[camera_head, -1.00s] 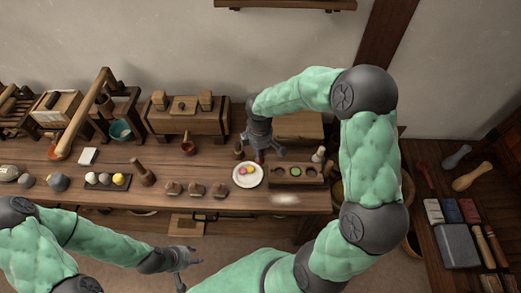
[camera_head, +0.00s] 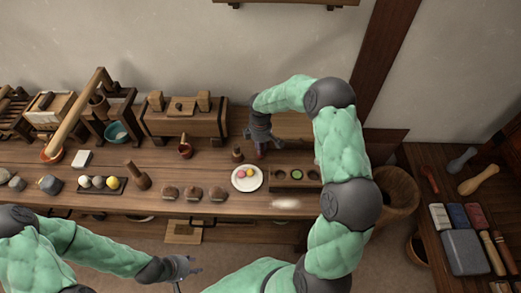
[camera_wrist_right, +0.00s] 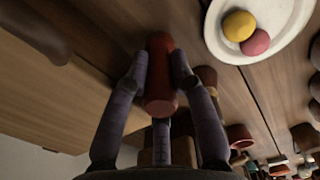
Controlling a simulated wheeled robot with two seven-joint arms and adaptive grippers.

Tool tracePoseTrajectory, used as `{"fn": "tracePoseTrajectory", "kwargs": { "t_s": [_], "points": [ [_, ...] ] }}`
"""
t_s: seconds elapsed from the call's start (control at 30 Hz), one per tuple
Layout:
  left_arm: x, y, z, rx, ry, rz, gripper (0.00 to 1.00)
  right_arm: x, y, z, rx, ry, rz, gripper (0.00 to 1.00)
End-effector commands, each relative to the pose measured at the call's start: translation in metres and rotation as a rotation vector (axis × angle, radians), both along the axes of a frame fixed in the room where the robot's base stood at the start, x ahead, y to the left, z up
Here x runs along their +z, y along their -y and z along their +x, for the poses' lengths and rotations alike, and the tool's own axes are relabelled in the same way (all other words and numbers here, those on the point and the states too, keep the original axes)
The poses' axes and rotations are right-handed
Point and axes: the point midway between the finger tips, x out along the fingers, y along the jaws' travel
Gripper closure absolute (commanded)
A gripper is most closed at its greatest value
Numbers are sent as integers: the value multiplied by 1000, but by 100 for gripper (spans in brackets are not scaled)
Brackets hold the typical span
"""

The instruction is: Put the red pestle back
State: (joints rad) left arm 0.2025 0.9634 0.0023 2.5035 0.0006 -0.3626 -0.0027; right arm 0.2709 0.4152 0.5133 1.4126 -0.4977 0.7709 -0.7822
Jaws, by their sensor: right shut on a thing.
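My right gripper (camera_head: 261,148) is at the back of the long table, behind the white plate. In the right wrist view, its fingers (camera_wrist_right: 160,85) are closed around the red pestle (camera_wrist_right: 160,60), a smooth, dark red rounded cylinder. Whether the pestle touches the tabletop I cannot tell. In the head view the gripper mostly hides it. A wooden block with round hollows (camera_head: 283,183) lies right of the plate, partly behind my right arm; one hollow holds something green. My left gripper (camera_head: 187,272) hangs low in front of the table, fingers apart and empty.
The white plate (camera_head: 246,187) holds yellow and pink balls, close to the right gripper. A small dark wooden vessel (camera_head: 237,155) stands just left of that gripper. Several brown knobbed pieces (camera_head: 194,194) line the front.

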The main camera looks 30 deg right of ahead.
Motion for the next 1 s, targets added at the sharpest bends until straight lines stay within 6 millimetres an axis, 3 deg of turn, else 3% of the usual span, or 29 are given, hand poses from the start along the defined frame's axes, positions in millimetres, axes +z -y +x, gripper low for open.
{"fn": "tracePoseTrajectory", "kwargs": {
  "t_s": [0.1,0.47,0.5,0.53,0.87,1.0],
  "points": [
    [-8,0,0,0,-1,0,60,-13,0,0,-1,1,-1,100],
    [-8,0,0,0,0,0,60,-15,0,0,-1,1,0,100],
    [-8,0,0,0,0,0,60,-15,0,0,-1,1,0,69],
    [-8,0,0,0,0,0,60,-15,0,0,-1,1,0,65],
    [-7,0,0,0,0,0,60,-13,0,0,-1,1,0,65],
    [-2,0,0,0,0,0,60,-2,0,1,-1,3,-1,65]
  ]
}}
